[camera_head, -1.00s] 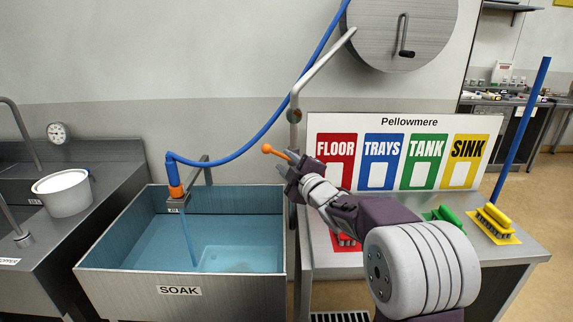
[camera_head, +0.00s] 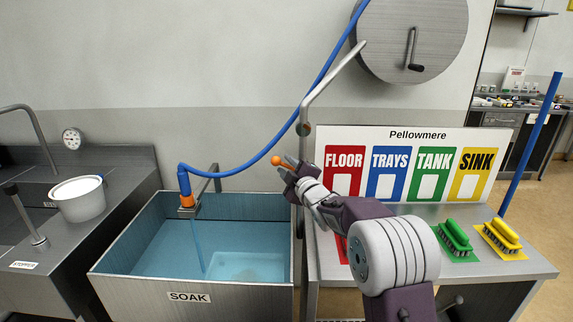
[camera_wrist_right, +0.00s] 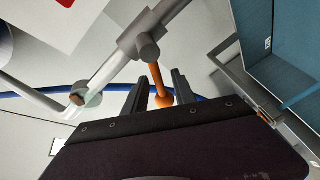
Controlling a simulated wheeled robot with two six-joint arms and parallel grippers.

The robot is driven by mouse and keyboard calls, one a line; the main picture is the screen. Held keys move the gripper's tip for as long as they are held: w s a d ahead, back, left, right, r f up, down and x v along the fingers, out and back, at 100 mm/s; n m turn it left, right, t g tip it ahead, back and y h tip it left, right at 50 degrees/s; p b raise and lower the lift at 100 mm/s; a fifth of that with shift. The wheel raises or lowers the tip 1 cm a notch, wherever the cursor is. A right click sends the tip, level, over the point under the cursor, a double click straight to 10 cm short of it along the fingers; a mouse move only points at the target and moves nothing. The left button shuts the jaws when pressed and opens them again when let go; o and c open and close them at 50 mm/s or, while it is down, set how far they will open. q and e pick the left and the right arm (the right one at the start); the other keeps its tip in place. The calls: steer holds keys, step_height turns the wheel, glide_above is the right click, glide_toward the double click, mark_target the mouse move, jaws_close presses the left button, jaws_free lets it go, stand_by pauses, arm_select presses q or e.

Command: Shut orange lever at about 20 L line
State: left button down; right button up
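The orange lever (camera_head: 277,160) sits on the grey pipe valve right of the soak sink. In the right wrist view the orange lever (camera_wrist_right: 158,78) points down between my fingers, with a gap on either side. My right gripper (camera_head: 288,172) is at the lever, open around it; its fingers also show in the right wrist view (camera_wrist_right: 160,93). The soak sink (camera_head: 190,288) holds blue water, and a stream falls from the blue hose's orange-collared end (camera_head: 187,200). I cannot make out a 20 L line. My left gripper is out of view.
The Pellowmere board (camera_head: 415,135) stands behind the right-hand counter, close to my right arm. A green brush (camera_head: 454,236) and a yellow brush (camera_head: 502,233) lie on that counter. A white bucket (camera_head: 80,198) stands at the left. A hose reel (camera_head: 412,35) hangs above.

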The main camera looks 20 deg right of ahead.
steer(key=shift+w, duration=0.3)
jaws_close()
stand_by(1.2)
